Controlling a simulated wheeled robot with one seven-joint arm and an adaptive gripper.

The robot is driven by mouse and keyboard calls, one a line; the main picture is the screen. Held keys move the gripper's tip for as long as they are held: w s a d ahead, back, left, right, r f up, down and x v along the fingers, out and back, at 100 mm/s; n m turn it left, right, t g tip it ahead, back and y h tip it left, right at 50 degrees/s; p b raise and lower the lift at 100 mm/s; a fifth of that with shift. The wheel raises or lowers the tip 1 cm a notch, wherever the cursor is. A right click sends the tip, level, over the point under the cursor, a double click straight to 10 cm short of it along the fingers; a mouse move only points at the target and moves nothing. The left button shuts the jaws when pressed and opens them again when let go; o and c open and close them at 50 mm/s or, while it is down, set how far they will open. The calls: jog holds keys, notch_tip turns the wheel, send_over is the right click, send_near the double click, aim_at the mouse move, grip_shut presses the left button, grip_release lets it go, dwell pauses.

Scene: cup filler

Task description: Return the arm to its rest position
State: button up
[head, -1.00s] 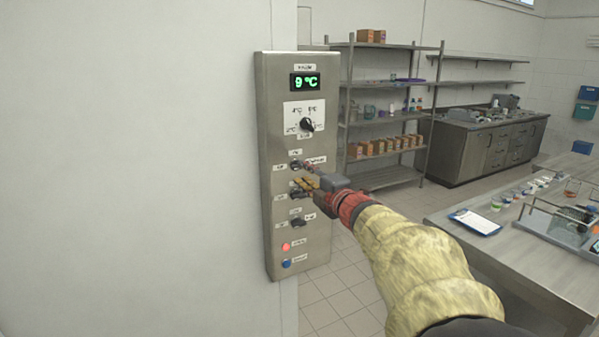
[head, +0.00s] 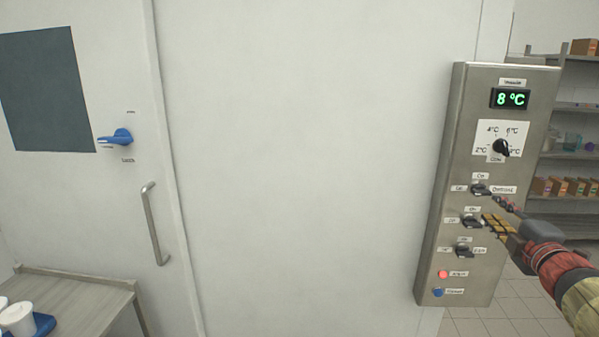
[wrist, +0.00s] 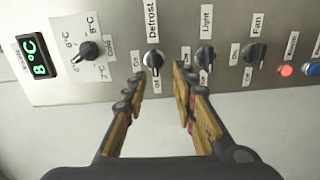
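My gripper (head: 495,213) is at the right of the head view, in front of the steel control panel (head: 450,150). In the wrist view its two fingers (wrist: 155,92) are spread apart with nothing between them. The fingertips point at the panel near the Defrost knob (wrist: 153,60) and the Light knob (wrist: 204,56). I cannot tell whether a fingertip touches the panel. The green display (head: 511,98) reads 8 °C. The temperature dial (head: 501,147) sits below it. My arm enters from the right edge in the head view.
A white door with a blue latch (head: 116,137) and a steel handle (head: 154,223) is at the left. A table (head: 85,295) with a white cup (head: 17,318) stands at the lower left. Shelves (head: 572,157) stand behind the panel at the right. The red Alarm light (head: 443,274) is lit.

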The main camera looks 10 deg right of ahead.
jog(key=s+d+f+m+g+h, duration=0.4)
jog(key=s+d+f+m+g, duration=0.35)
jog(key=s+f+m, duration=0.35)
jog(key=s+a+f+m+g+y, duration=0.1)
jog(key=s+a+f+m+g, duration=0.3)
jog(key=a, duration=0.3)
jog(key=s+a+f+m+g+y+p, duration=0.1)
jog(key=s+a+f+m+y, duration=0.15)
jog(key=a, duration=0.85)
jog(key=s+a+f+m+y, duration=0.1)
jog(key=s+a+f+y, duration=0.25)
jog(key=a, duration=0.75)
jog(key=s+a+r+n+y, duration=0.1)
jog(key=a+n, duration=0.1)
jog(key=a, duration=0.4)
jog(key=s+a+r+n+y+p, duration=0.1)
jog(key=a+n, duration=0.1)
jog(key=a, duration=0.5)
jog(key=shift+s+a+r+t, duration=0.25)
jog(key=shift+r+t, duration=0.05)
jog(key=shift+t, duration=0.15)
jog(key=shift+d, duration=0.1)
